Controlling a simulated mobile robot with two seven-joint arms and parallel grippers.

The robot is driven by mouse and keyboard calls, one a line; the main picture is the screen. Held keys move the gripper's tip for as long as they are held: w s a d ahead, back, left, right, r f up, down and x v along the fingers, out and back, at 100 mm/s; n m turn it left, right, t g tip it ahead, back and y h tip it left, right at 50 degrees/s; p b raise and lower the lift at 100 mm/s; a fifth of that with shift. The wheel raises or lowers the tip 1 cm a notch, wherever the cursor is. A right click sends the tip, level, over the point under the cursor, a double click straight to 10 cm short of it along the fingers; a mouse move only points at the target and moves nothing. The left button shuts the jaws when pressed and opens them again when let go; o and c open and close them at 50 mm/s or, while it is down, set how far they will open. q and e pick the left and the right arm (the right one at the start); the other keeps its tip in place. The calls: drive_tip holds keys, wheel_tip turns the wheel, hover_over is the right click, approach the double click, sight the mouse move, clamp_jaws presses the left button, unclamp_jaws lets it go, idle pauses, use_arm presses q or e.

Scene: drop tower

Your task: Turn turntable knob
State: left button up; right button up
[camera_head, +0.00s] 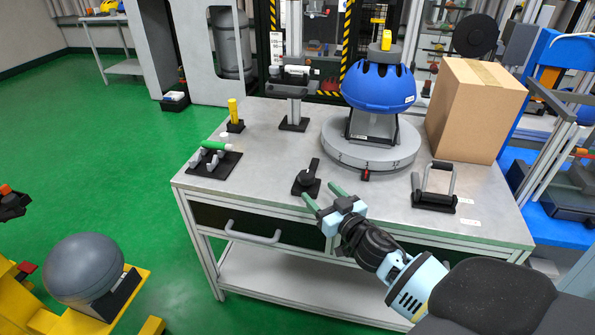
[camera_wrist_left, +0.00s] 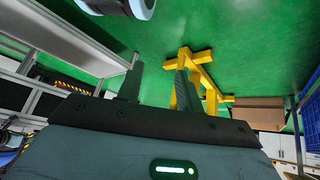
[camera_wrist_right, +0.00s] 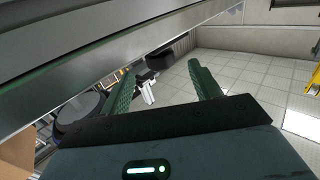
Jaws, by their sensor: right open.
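The turntable (camera_head: 368,155) is a round grey disc on the grey workbench, with a blue helmet (camera_head: 378,86) mounted on it. A small black and red piece (camera_head: 366,175) sits at its front edge. A black knob with an upright lever (camera_head: 307,180) stands on the bench left of the turntable, near the front edge. My right gripper (camera_head: 324,195) is open and empty, its green fingers pointing at this knob from the front right, apparently apart from it. Its spread fingers also show in the right wrist view (camera_wrist_right: 162,70). My left gripper (camera_wrist_left: 160,66) is open and empty over green floor.
A cardboard box (camera_head: 474,108) stands behind right of the turntable, and a black-based handle frame (camera_head: 435,188) at the front right. A clamp stand (camera_head: 293,108) and a black tray with a green-tipped tool (camera_head: 213,162) are at left. The bench front has a drawer handle (camera_head: 252,232).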

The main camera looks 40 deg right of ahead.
sight(311, 183)
drive_tip(key=shift+w, duration=0.1)
drive_tip(key=shift+r, duration=0.15)
drive_tip(key=w, duration=0.6)
drive_tip(key=shift+d, duration=0.25)
use_arm(q)
drive_tip(key=shift+s+f, duration=0.25)
drive_tip(key=shift+s, duration=0.1)
use_arm(e)
drive_tip(key=shift+w, duration=0.7)
drive_tip(key=c, duration=0.9)
use_arm(q)
drive_tip(key=shift+s+f, duration=0.1)
use_arm(e)
drive_tip(key=shift+c, duration=0.2)
